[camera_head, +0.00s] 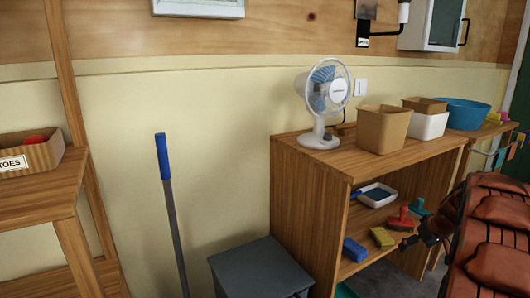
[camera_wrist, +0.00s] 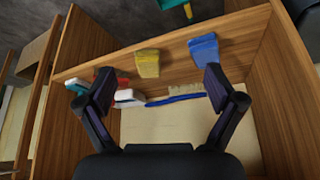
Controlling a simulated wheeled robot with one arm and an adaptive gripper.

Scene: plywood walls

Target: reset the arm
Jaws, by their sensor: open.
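My gripper (camera_head: 428,234) is dark and shows at the right of the head view, in front of the lower shelf of the wooden unit (camera_head: 308,205). In the wrist view my gripper (camera_wrist: 147,82) has its two fingers spread wide, with nothing held between them. Beyond the fingertips lie a yellow sponge (camera_wrist: 148,64) and a blue sponge (camera_wrist: 203,50). A blue brush (camera_wrist: 180,94) and a white-and-red item (camera_wrist: 128,98) lie between the fingers in the picture, apparently on the shelf. The head view shows part of my arm only unclearly.
A fan (camera_head: 322,95), a tan bin (camera_head: 383,128), a white bin (camera_head: 428,124) and a blue basin (camera_head: 466,113) stand on the unit's top. A red brush (camera_head: 402,219) lies on the lower shelf. A grey bin (camera_head: 260,268) stands left. Brown padded shapes (camera_head: 500,235) fill the right.

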